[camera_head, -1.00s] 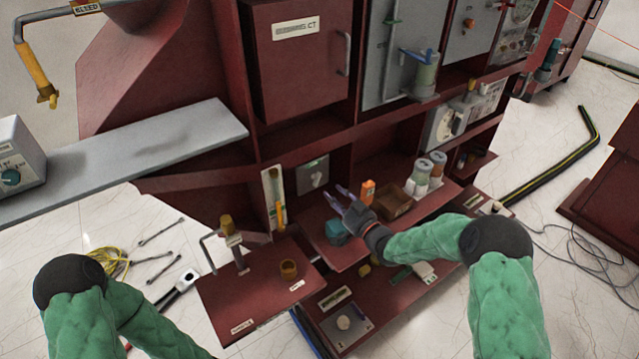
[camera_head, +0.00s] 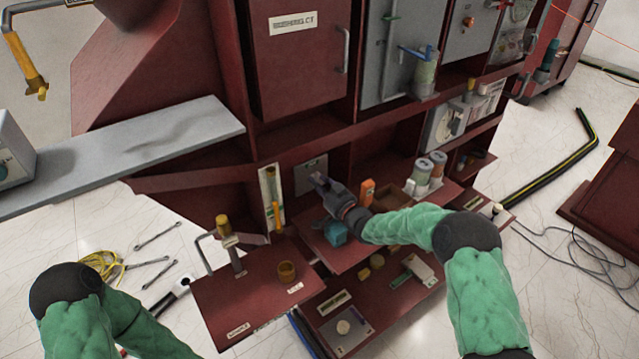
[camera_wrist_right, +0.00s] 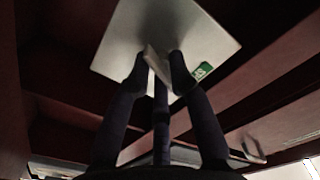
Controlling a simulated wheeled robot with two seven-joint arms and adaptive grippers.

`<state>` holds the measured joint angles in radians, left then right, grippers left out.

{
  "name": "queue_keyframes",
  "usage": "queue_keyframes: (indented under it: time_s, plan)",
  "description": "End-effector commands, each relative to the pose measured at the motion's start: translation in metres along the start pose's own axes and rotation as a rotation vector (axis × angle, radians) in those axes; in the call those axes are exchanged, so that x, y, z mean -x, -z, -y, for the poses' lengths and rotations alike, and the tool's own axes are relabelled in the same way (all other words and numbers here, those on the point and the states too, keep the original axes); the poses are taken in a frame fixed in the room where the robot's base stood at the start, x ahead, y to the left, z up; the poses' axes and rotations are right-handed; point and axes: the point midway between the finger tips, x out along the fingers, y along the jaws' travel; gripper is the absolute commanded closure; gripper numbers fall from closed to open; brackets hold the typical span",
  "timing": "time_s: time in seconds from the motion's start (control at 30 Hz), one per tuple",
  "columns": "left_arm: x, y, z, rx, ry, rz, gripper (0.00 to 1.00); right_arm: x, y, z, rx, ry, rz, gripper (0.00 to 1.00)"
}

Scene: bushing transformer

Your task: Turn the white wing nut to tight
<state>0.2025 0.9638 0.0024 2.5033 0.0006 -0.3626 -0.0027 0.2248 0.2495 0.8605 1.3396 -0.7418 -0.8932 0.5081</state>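The white wing nut (camera_wrist_right: 153,62) shows in the right wrist view on a square grey plate (camera_wrist_right: 205,38) with a small green label. In the head view this plate (camera_head: 311,172) is on the cabinet's back wall, and my right gripper hides the nut. My right gripper (camera_head: 322,183) reaches in from the right. In the right wrist view its dark fingers (camera_wrist_right: 158,72) converge at the nut, one tip on each side. I cannot tell whether they press on it. My left gripper is out of view; only my left arm shows.
A teal object (camera_head: 335,232), an orange item (camera_head: 367,191) and a brown bin (camera_head: 391,198) are on the shelf near my right gripper. White-topped canisters (camera_head: 421,176) stand farther right. Cabinet walls and shelves close in around the gripper.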

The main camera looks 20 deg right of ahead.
Motion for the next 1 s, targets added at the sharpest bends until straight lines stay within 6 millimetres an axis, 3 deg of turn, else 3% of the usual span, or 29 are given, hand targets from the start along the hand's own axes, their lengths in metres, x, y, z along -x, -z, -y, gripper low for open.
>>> queue_keyframes:
  time_s: [0.47,1.0]
  plan:
    - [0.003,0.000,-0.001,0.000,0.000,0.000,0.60,0.001,0.000,-0.004,-0.053,-0.009,0.001,1.00]
    - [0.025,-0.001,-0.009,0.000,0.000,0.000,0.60,0.001,-0.001,-0.003,-0.484,-0.011,0.001,1.00]
